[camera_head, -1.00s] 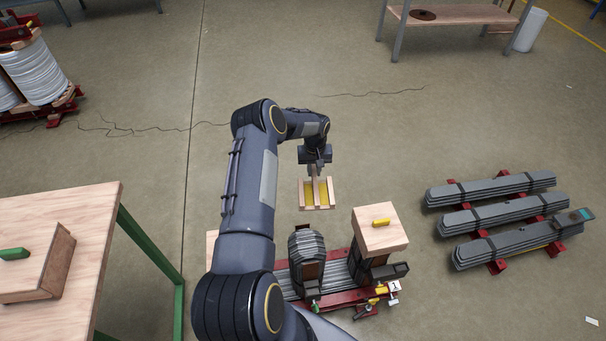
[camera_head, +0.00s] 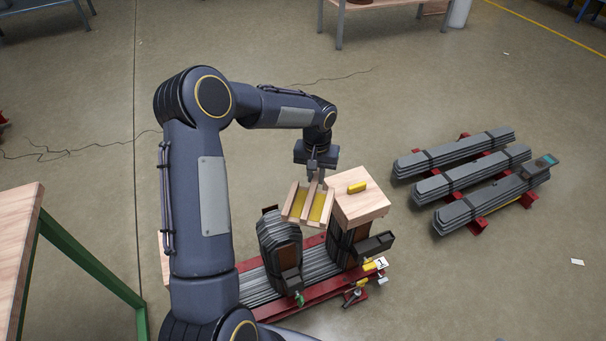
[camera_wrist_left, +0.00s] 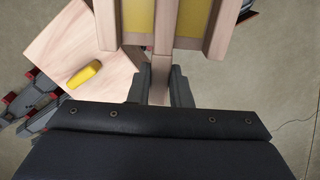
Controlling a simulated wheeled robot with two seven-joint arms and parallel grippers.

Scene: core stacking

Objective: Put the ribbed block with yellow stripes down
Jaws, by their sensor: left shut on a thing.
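The ribbed block with yellow stripes (camera_head: 298,204) is light wood with raised ribs and yellow bands between them. It hangs in the air in the head view, just left of a wooden box with a yellow handle (camera_head: 360,204). My left gripper (camera_head: 317,178) is shut on its middle rib from above. In the left wrist view the block (camera_wrist_left: 188,22) shows at the top, with the rib between the fingers (camera_wrist_left: 160,88). The wooden box (camera_wrist_left: 75,45) shows to its left there. Its underside is hidden. My right gripper is in neither view.
Below is a red frame (camera_head: 318,290) with grey laminated core and two upright columns; the left column (camera_head: 279,238) has a bare grey top. Strapped grey bar stacks (camera_head: 455,155) lie on the floor at right. A wooden table (camera_head: 18,240) stands at left.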

